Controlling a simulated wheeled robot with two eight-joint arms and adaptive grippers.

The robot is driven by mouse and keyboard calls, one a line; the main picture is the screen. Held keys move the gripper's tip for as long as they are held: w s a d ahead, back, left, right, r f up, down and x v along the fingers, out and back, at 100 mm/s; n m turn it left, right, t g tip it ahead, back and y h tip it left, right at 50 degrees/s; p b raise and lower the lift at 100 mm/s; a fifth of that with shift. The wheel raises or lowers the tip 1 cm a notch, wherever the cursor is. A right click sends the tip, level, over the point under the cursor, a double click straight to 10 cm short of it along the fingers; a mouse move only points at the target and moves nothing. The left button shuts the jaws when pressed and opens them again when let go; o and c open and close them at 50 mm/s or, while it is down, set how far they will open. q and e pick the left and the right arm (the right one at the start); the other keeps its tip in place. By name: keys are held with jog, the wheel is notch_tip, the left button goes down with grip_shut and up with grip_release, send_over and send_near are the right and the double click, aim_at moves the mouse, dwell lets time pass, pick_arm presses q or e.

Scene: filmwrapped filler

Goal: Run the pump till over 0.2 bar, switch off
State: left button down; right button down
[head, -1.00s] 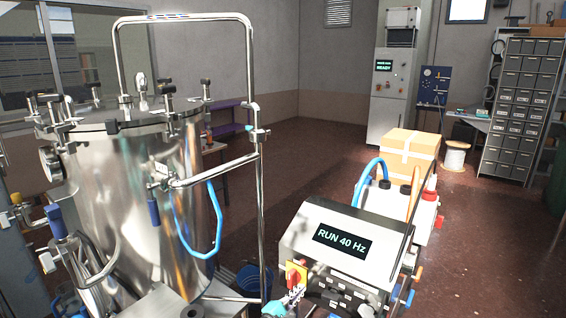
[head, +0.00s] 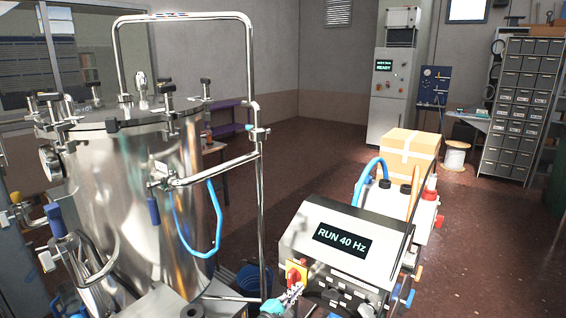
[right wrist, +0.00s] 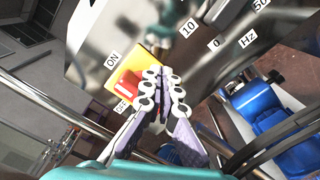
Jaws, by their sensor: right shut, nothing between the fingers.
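The pump's control box (head: 342,243) stands right of the tank, and its display (head: 342,241) reads "RUN 40 Hz". A red rotary switch on a yellow plate (head: 297,271) sits on its left front corner. My right gripper (head: 294,293) is shut and empty just below the switch. In the right wrist view the closed fingertips (right wrist: 161,80) are beside the red knob (right wrist: 127,84); whether they touch is unclear. An "ON" label shows above the knob, and a second label is partly hidden. A round gauge (head: 49,162) on the steel tank (head: 140,200) is edge-on and unreadable. My left gripper is out of view.
A steel pipe (head: 262,210) rises between tank and control box. A blue hose (head: 217,220) hangs from the tank's side arm. A white pump unit (head: 385,208) and cardboard box (head: 409,156) stand behind the control box. The wrist view shows a dial scale marked in Hz.

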aim_at(292, 282)
jog(key=shift+w+a, duration=0.15)
jog(key=shift+a, duration=0.05)
jog(key=shift+r+b, duration=0.35)
jog(key=shift+r, duration=0.05)
dwell(0.6)
jog(key=shift+w+a+r, duration=0.15)
jog(key=shift+r, duration=0.2)
jog(key=shift+w+a+r+b, duration=0.25)
jog(key=shift+a+r+b, duration=0.15)
jog(key=shift+r+b, duration=0.15)
jog(key=shift+w+a+r, duration=0.1)
jog(key=shift+r, duration=0.05)
dwell(0.4)
